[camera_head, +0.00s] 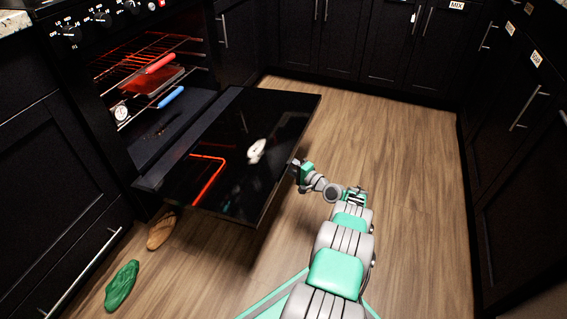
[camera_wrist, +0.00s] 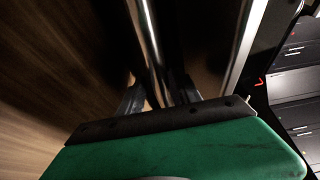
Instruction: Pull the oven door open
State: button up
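The black oven door (camera_head: 240,150) is swung down and lies nearly flat, with the oven cavity open behind it in the head view. My gripper (camera_head: 300,172) is at the door's outer edge, on the right. In the wrist view a shiny handle bar (camera_wrist: 148,40) runs down between the two dark fingers of my gripper (camera_wrist: 158,95). The fingers sit close on either side of the bar and appear shut on it. The door's edge hides the handle in the head view.
Oven racks (camera_head: 150,60) hold a red dish (camera_head: 152,80). A green oven mitt-like item (camera_head: 122,285) and a brown item (camera_head: 161,231) lie on the floor left of the door. Dark cabinets line the left, back and right. The wooden floor (camera_head: 410,190) right of my arm is clear.

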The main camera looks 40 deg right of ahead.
jog(key=shift+s+d, duration=0.2)
jog(key=s+d+p, duration=0.1)
jog(key=s+p, duration=0.1)
jog(key=s, duration=0.5)
jog(key=shift+s+d, duration=0.15)
jog(key=shift+s, duration=0.1)
